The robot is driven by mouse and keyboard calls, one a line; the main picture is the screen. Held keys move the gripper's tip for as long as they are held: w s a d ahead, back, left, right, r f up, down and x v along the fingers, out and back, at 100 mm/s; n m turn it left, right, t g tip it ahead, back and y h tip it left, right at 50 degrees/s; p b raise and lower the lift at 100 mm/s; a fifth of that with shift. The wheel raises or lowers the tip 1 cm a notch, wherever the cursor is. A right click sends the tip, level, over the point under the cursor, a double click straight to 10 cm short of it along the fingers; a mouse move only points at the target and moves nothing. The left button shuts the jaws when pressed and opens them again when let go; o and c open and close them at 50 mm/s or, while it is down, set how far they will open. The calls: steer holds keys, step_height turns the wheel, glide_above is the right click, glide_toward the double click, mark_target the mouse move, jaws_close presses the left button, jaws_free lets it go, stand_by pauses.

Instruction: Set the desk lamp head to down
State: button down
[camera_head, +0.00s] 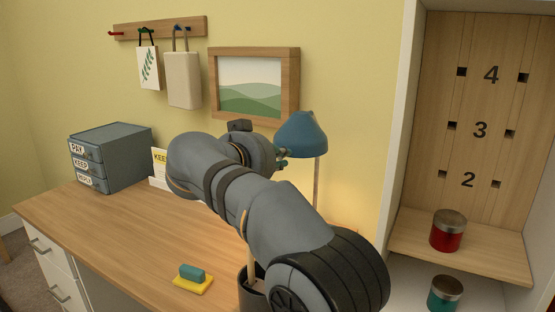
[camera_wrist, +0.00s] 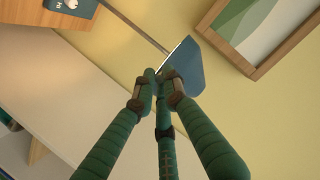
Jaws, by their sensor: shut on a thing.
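The desk lamp has a blue head (camera_head: 303,136) on a thin upright pole (camera_head: 317,180) near the wall at the back right of the desk. The head's opening faces downward, with some tilt that I cannot measure. In the wrist view the blue lamp head (camera_wrist: 188,66) is just beyond my fingertips, and the pole (camera_wrist: 135,27) runs to the upper left. My gripper (camera_wrist: 163,88) has green segmented fingers that meet at the lamp head's near edge, shut on it. In the head view my gripper (camera_head: 282,156) is at the head's left side, mostly hidden behind my arm.
A framed picture (camera_head: 293,85) hangs close behind the lamp. A grey drawer unit (camera_head: 125,140) stands at the desk's back left. A sponge-like teal and yellow block (camera_head: 193,278) lies in front. A shelf unit (camera_head: 402,140) with red and teal tins stands right.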

steer(key=shift+a+f, duration=0.1)
steer(key=shift+f, duration=0.1)
steer(key=c, duration=1.8)
jaws_free()
steer(key=shift+w, duration=0.15)
steer(key=shift+c, duration=0.2)
steer(key=v, duration=1.2)
steer(key=x, duration=1.2)
steer(key=shift+r+p, duration=0.2)
steer(key=shift+p, duration=0.15)
